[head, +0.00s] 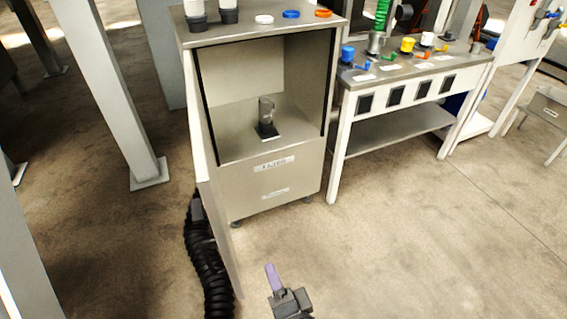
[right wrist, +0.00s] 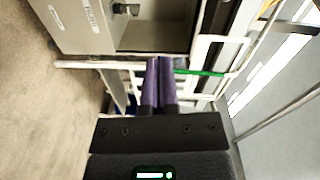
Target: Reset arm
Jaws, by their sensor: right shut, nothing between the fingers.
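My right gripper (head: 271,275) shows at the bottom middle of the head view, in front of the cabinet and apart from it, above the floor. Its purple fingers (right wrist: 159,82) are together and empty in the right wrist view. The cabinet's door (head: 213,205) is swung open towards me. My left gripper is not in the head view.
A workbench (head: 398,84) with blue, yellow and white lidded containers stands right of the cabinet. White, blue and orange discs lie on the cabinet top. A white post (head: 118,90) stands at left. Open floor (head: 430,240) lies at right.

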